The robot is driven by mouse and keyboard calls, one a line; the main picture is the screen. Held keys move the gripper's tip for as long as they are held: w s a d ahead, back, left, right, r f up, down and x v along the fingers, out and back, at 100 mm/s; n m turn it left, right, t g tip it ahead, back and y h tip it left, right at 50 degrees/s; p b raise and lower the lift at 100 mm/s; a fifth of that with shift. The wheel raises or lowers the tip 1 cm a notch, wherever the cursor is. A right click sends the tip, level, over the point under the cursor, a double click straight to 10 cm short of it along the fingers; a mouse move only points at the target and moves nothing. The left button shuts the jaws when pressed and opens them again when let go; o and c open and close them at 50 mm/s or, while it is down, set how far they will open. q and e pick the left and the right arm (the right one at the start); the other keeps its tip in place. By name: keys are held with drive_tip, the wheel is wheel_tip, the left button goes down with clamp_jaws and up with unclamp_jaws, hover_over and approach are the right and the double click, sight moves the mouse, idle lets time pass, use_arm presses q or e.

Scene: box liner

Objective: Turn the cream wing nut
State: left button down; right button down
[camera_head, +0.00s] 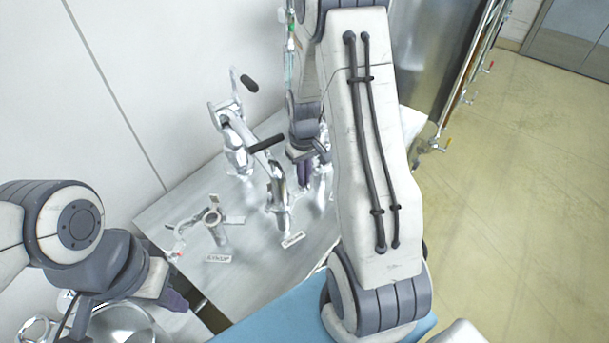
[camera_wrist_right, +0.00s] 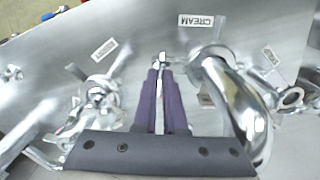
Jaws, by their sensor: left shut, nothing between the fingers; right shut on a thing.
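The cream wing nut (camera_wrist_right: 207,58) is bright metal and sits beside the CREAM label (camera_wrist_right: 196,20) in the right wrist view. Its left wing lies at the tips of my right gripper (camera_wrist_right: 162,62), whose purple fingers are shut on it. In the head view my right gripper (camera_head: 305,174) is over the far part of the metal plate, partly hidden by my arm; the cream wing nut cannot be made out there. My left gripper (camera_head: 174,299) is shut and empty at the lower left, partly hidden by its wrist.
Other metal fittings with wings stand on the tilted plate (camera_head: 250,270), one beside a label (camera_head: 218,259). A curved pipe (camera_wrist_right: 240,105) is close to the right of my right fingers. A metal bowl (camera_head: 125,325) is below my left gripper. Open floor (camera_head: 530,200) lies right.

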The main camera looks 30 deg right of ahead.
drive_tip(key=m, duration=1.2)
drive_tip(key=shift+w+m+b, duration=0.1)
drive_tip(key=shift+m+b, duration=0.2)
drive_tip(key=shift+d+r+m, duration=0.1)
drive_tip(key=shift+m, duration=1.9)
drive_tip(key=c, duration=1)
unclamp_jaws()
